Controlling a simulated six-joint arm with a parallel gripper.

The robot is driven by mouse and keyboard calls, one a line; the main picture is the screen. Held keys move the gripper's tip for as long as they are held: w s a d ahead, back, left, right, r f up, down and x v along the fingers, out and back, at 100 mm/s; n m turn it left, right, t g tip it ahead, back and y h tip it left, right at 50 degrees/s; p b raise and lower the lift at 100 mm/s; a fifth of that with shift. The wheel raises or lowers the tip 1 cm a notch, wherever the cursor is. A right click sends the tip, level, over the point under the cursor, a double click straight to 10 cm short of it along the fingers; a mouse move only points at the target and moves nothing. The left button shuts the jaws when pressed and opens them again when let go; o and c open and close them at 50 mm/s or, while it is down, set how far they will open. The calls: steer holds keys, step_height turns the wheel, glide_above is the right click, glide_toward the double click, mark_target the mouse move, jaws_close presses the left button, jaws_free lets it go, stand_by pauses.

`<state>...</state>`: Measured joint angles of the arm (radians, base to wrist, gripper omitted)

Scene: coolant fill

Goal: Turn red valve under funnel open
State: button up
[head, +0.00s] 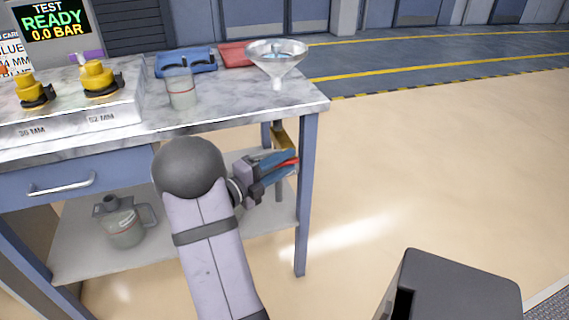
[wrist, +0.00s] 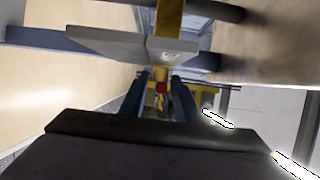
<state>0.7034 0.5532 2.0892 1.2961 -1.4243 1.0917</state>
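The clear funnel (head: 277,60) sits at the table's right end, with its spout pointing down. A brass-yellow fitting (head: 283,138) shows below the tabletop under it. The red valve handle (head: 289,162) shows as a thin red strip between the blue fingers of my gripper (head: 281,164). In the wrist view the red handle (wrist: 161,87) lies between the two fingertips of my gripper (wrist: 161,84), with yellow parts around it. A narrow gap seems to show on each side of it, so the fingers look open around it. Contact is hard to judge.
The marble tabletop (head: 225,118) is above my gripper, and a blue table leg (head: 307,200) is close to its right. A measuring jug (head: 122,222) stands on the lower shelf (head: 75,250). A clear beaker (head: 181,90) stands on top.

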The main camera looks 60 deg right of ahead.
jaws_close()
